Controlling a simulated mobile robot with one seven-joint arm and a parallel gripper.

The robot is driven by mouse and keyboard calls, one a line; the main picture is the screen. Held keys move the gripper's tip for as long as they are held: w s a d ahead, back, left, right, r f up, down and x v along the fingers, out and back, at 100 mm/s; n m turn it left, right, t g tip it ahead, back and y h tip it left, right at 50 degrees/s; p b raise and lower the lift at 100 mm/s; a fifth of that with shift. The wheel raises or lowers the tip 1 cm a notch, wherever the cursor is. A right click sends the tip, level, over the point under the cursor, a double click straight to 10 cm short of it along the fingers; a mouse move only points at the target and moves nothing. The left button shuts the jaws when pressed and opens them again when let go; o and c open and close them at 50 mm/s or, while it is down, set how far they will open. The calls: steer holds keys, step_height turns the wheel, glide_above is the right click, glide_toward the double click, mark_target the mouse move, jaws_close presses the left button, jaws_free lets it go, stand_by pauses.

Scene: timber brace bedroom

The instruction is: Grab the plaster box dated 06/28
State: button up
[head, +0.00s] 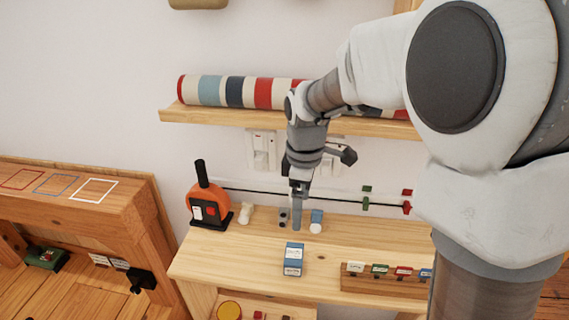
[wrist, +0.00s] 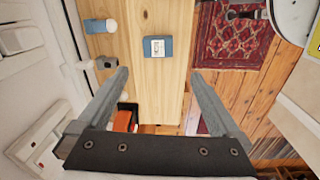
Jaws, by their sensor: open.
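A small blue box with a white label (head: 293,259) lies on the wooden desk (head: 225,262), near its front edge. It also shows in the wrist view (wrist: 157,47), label up, just beyond the fingertips. Its printed date is too small to read. A blue container with a white end (head: 316,222) is farther back and to the right; it shows in the wrist view (wrist: 100,26) too. My gripper (head: 298,226) hangs above the back of the desk, pointing down. In the wrist view my gripper (wrist: 160,74) is open and empty, its fingers wide apart.
An orange device with a black handle (head: 205,210) and a small white figure (head: 246,213) stand at the back left. A wooden rack with coloured tags (head: 385,280) is at the front right. A shelf (head: 230,117) with a striped roll is above. The left desk surface is clear.

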mark_target(294, 253)
steer(key=shift+n, duration=0.7)
steer(key=f, duration=0.6)
steer(key=w+f, duration=0.1)
steer(key=f, duration=0.6)
steer(key=a+f, duration=0.1)
steer(key=f, duration=0.5)
steer(key=shift+w+f, duration=0.25)
steer(key=c, duration=1)
